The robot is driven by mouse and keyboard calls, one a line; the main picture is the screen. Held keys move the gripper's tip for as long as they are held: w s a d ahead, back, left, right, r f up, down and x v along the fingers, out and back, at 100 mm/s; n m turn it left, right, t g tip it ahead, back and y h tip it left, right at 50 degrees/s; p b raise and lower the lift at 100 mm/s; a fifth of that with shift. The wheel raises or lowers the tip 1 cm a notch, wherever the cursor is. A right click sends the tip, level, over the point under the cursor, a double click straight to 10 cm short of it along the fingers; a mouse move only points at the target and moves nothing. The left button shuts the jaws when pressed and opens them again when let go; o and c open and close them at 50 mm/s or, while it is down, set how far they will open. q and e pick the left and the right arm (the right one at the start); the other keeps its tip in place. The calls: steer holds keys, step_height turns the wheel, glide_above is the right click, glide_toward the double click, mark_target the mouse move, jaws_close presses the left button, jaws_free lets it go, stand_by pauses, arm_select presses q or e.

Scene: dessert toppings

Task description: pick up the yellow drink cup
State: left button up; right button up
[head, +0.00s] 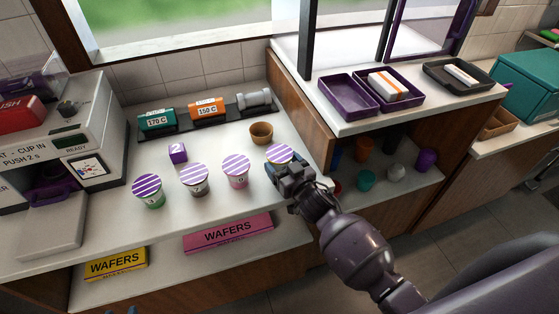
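A row of cups with purple-and-white striped lids stands on the white counter: a green cup (149,190), a brown cup (193,179), a pink cup (236,170) and a rightmost cup (280,152). Only the lid of the rightmost cup shows clearly; its body is hidden by my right gripper, so I cannot tell its colour. My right gripper (273,168) is at this cup, in front of its body. I cannot tell whether its fingers are closed on it. Two bluish tips of my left gripper (104,311) show apart at the bottom edge, away from the cups.
A purple cube (178,152) and a brown bowl (261,132) stand behind the cups. A grey machine (85,120) is at left. The raised right shelf holds purple trays (345,103); several small cups stand below it. Wafer boxes (228,233) lie under the counter's front edge.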

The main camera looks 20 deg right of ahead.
steer(key=c, duration=0.3)
steer(key=shift+s, duration=0.1)
steer(key=f+v, duration=0.1)
steer(key=v, duration=1.7)
steer(key=w+r+m+h, duration=0.35)
steer(key=w+r, duration=0.45)
steer(key=r, duration=0.5)
steer(key=s+f+n+y, duration=0.3)
steer(key=s+f, duration=0.5)
steer(key=f, duration=0.4)
steer(key=shift+f+b, duration=0.25)
steer(key=shift+b, duration=0.2)
